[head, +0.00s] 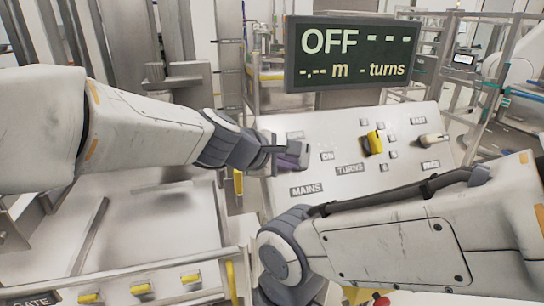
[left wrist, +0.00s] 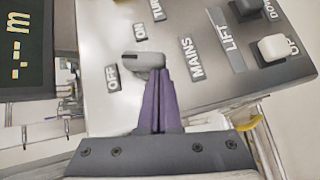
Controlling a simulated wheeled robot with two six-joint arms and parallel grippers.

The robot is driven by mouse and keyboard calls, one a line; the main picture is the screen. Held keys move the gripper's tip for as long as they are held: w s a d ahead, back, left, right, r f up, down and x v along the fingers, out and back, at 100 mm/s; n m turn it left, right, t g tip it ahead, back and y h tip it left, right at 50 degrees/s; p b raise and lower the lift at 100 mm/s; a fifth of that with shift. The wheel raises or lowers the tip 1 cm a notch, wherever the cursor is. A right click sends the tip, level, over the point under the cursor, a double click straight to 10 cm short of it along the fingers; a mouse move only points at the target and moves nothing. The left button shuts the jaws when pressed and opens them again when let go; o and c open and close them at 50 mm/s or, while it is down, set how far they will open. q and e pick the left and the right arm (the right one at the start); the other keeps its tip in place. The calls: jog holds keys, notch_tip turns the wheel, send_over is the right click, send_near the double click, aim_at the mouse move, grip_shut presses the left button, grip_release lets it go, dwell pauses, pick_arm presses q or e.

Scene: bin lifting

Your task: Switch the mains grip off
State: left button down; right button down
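The mains grip (left wrist: 143,62) is a small grey turning handle on the sloped panel (head: 325,215). In the left wrist view it lies between the OFF label (left wrist: 111,78) and the ON label (left wrist: 139,31), and I cannot tell exactly which it points to. My left gripper (left wrist: 161,72) has its purple fingers together, tips at one end of the grip. They look beside it, not around it; touching I cannot tell. In the head view my left gripper (head: 300,155) hides most of the grip. The display (head: 350,53) reads OFF with dashes. My right gripper is out of view.
A yellow handle (head: 375,142) and a pale lever (head: 432,140) stand on the panel to the right. A MAINS label (head: 307,190) sits below the grip. My right arm crosses the panel's lower front. Metal frames and rails stand around.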

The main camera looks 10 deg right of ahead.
pick_arm(q)
jog(key=shift+s+d+f, duration=0.1)
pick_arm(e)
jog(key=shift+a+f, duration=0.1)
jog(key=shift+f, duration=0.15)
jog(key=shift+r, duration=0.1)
pick_arm(q)
jog(key=shift+w+d+r+p, duration=0.2)
jog(key=shift+d+r+p, duration=0.1)
jog(key=shift+p, duration=0.15)
jog(key=shift+d+r, duration=0.15)
jog(key=shift+d, duration=0.1)
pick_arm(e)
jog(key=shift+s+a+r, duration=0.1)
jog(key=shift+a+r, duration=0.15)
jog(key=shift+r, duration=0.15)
